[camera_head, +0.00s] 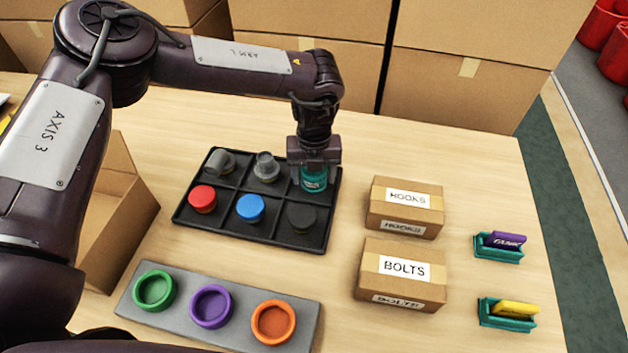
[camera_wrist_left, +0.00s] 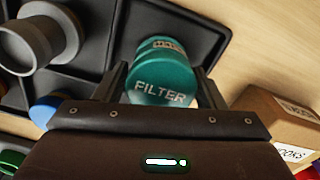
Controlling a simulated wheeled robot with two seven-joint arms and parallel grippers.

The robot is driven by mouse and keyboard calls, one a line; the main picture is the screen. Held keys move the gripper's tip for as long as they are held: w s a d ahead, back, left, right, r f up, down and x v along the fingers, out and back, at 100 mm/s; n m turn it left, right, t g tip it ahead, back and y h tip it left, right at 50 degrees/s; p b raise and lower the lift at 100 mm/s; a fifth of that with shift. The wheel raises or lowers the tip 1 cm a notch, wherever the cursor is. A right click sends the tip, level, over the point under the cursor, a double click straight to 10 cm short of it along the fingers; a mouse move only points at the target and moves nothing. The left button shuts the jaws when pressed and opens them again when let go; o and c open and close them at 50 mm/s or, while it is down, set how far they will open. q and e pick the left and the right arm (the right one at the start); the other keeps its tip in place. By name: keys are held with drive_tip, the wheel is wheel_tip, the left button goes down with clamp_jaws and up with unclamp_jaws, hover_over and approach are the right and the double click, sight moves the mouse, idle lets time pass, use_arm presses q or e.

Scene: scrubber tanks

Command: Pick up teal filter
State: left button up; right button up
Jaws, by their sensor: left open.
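The teal filter (camera_head: 314,180) stands in the back right compartment of the black tray (camera_head: 275,235) in the head view. In the left wrist view the teal filter (camera_wrist_left: 162,75) shows its "FILTER" lettering. My left gripper (camera_head: 314,166) points down right over the filter. In the left wrist view the open fingers of my left gripper (camera_wrist_left: 165,85) are on either side of the filter. I cannot tell whether they touch it. My right gripper is not in view.
The tray also holds a red cap (camera_head: 202,197), a blue cap (camera_head: 250,207), a dark cap (camera_head: 301,216) and grey fittings (camera_head: 266,168). Boxes marked HOOKS (camera_head: 405,207) and BOLTS (camera_head: 401,275) stand to the right. A grey plate (camera_head: 235,320) with coloured rings lies in front.

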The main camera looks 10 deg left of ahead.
use_arm(q)
drive_tip(key=shift+f, duration=0.25)
drive_tip(key=c, duration=0.7)
drive_tip(key=shift+r, duration=0.1)
drive_tip(key=shift+c, duration=0.2)
